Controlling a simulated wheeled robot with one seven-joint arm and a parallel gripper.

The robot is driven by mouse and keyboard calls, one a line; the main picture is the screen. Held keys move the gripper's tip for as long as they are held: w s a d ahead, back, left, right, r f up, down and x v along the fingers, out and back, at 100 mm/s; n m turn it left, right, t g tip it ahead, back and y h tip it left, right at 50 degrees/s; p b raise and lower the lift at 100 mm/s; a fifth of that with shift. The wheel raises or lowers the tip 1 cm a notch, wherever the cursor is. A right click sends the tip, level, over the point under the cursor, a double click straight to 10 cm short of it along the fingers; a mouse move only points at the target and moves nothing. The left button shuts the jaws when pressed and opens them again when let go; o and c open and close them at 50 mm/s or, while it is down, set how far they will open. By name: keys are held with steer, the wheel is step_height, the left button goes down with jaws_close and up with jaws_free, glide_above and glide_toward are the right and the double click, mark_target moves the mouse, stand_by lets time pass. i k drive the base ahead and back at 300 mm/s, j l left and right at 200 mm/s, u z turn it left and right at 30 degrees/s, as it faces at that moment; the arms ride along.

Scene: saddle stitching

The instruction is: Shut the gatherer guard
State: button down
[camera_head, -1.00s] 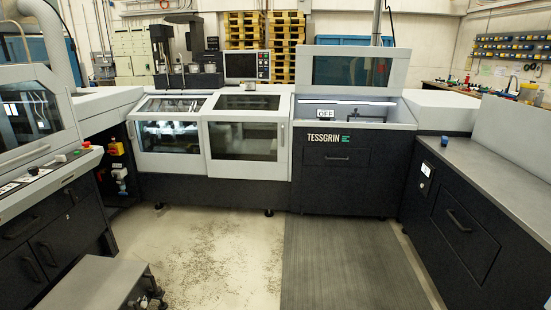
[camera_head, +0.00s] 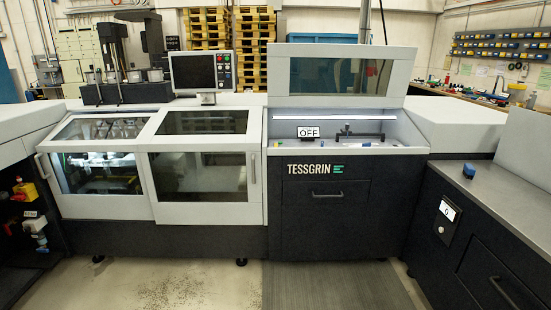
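A grey windowed guard (camera_head: 334,80) stands raised above an open bay on the dark TESSGRIN machine (camera_head: 325,215). The bay (camera_head: 285,130) is lit and holds an OFF sign (camera_head: 308,132) and a black bar fitting (camera_head: 358,134). Two more windowed guards, a left one (camera_head: 95,161) and a middle one (camera_head: 201,177), look closed, each with an upright handle. No label shows which of these is the gatherer guard. My gripper is not in view.
A screen (camera_head: 199,72) stands on the machine's top. A grey-topped counter (camera_head: 500,188) with a 0 sign (camera_head: 447,211) runs along the right. Open floor (camera_head: 180,283) and a grey ribbed mat (camera_head: 335,286) lie in front. Stacked pallets (camera_head: 208,28) stand behind.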

mark_target(298, 74)
steer(key=i+z, duration=0.15)
steer(key=i, duration=1.75)
steer(key=j, duration=0.1)
